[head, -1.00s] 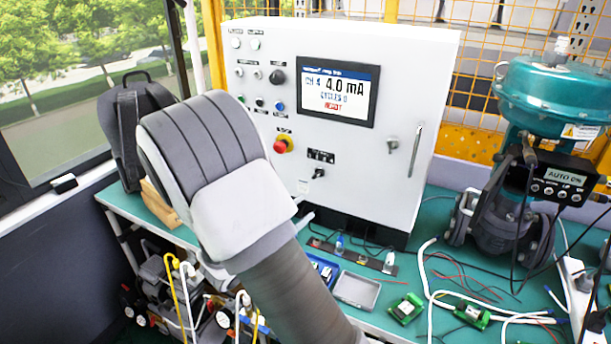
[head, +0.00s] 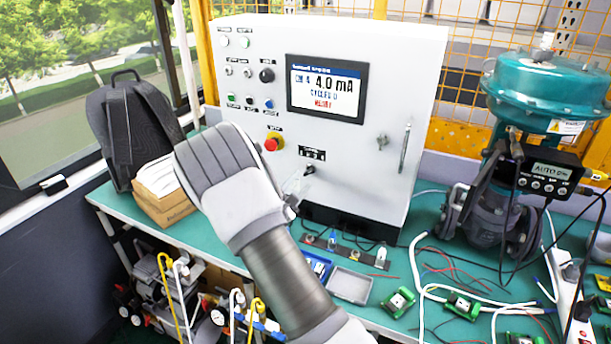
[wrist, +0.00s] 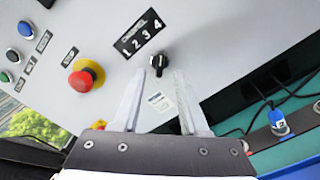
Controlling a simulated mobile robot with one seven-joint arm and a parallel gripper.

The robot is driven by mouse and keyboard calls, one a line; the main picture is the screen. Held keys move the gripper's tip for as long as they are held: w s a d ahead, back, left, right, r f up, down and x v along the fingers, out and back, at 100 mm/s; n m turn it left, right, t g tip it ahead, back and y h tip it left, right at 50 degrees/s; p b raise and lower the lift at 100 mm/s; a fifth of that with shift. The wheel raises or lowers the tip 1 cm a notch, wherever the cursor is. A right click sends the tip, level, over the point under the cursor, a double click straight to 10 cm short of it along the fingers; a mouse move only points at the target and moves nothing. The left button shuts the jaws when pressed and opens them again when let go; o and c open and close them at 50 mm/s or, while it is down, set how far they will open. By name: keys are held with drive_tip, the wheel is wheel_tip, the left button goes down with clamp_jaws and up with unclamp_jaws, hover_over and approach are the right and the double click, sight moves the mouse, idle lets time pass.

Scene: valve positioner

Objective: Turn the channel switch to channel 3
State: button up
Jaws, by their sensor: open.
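The channel switch (wrist: 158,62) is a small black knob on the cabinet front, beside a black label (wrist: 138,33) marked CHANNEL 1 2 3 4. It also shows in the head view (head: 309,170), below the emergency stop and to its right. The display (head: 326,88) appears to read CH 4 and 4.0 mA. My gripper (wrist: 160,74) is open and empty. In the wrist view its two pale fingertips are just below the knob, one toward each side; contact cannot be told. In the head view my wrist hides most of the gripper.
A red emergency stop (wrist: 86,75) on a yellow base is left of my fingers. A metal cabinet handle (head: 404,147) is right of the switch. Cables and a small terminal strip (head: 345,250) lie on the green bench. A teal valve actuator (head: 548,90) stands at right.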

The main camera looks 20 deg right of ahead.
sight(308, 173)
drive_tip(key=shift+x, duration=2.1)
drive_tip(key=shift+s, duration=0.1)
clamp_jaws()
